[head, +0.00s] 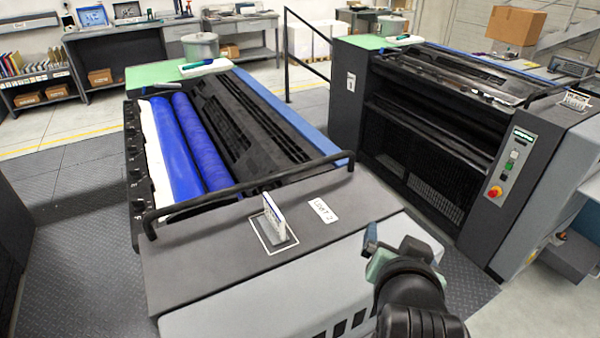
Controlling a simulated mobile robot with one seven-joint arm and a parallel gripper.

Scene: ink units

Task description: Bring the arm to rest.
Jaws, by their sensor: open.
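My gripper (370,240) is at the lower right of the head view, at the end of my dark arm. It hangs over the grey front part of the near ink unit (220,245). Its fingers are partly hidden by the wrist, and I see nothing held between them.
A black rail (240,190) crosses the near unit before its blue rollers (185,145). A second unit with a control panel (510,165) stands at the right. Dark floor lies between them. A workbench (110,30) and a shelf with boxes are at the back.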

